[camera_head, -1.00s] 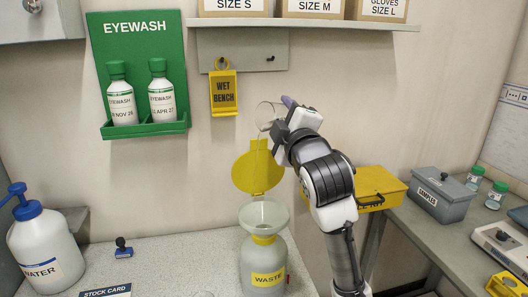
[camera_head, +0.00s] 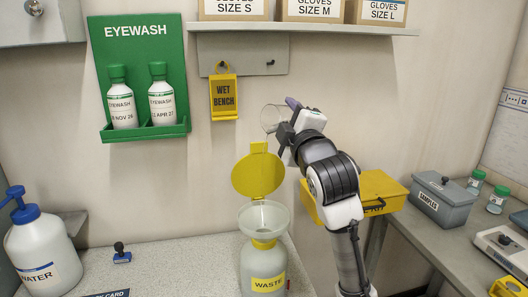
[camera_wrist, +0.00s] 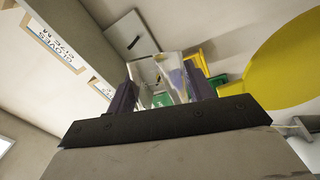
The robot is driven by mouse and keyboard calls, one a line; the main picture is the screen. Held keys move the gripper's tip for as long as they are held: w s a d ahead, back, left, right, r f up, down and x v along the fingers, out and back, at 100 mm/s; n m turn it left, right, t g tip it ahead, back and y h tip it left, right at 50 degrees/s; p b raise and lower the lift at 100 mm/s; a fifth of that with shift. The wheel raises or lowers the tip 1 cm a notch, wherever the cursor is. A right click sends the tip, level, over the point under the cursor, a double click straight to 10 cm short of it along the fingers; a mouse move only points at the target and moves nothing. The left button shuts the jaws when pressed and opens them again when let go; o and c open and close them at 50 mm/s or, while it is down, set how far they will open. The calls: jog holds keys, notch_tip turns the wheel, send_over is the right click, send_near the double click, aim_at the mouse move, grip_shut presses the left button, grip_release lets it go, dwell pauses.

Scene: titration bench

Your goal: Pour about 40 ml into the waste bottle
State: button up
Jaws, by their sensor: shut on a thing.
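The waste bottle (camera_head: 263,262) stands on the bench with a yellow "WASTE" label. A pale funnel (camera_head: 264,217) sits in its neck, and a round yellow lid (camera_head: 258,175) stands open behind it. My gripper (camera_head: 282,117) is above and slightly right of the funnel. It is shut on a clear glass vessel (camera_head: 270,117), whose open end points left. In the wrist view the glass (camera_wrist: 160,78) sits between the two purple fingers, and the yellow lid (camera_wrist: 290,60) is at the right. I cannot tell how much liquid is in the glass.
A shelf with glove boxes (camera_head: 312,8) and a hanging "WET BENCH" sign (camera_head: 223,97) are above. An eyewash station (camera_head: 142,80) is on the wall at left. A water bottle (camera_head: 42,245) stands at left. A yellow box (camera_head: 375,193) and grey samples box (camera_head: 442,200) are at right.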

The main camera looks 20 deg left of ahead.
jog(key=shift+s+r+n+y+b, duration=0.1)
jog(key=shift+r+n+y+b, duration=0.15)
jog(key=shift+n+b, duration=0.25)
jog(key=shift+r+n+y+b, duration=0.1)
jog(key=shift+n+y+b, duration=0.15)
jog(key=shift+n+b, duration=0.25)
dwell(0.5)
jog(key=shift+s+a+f+n+b, duration=0.1)
jog(key=shift+f+n+b, duration=0.1)
jog(key=shift+n+b, duration=0.4)
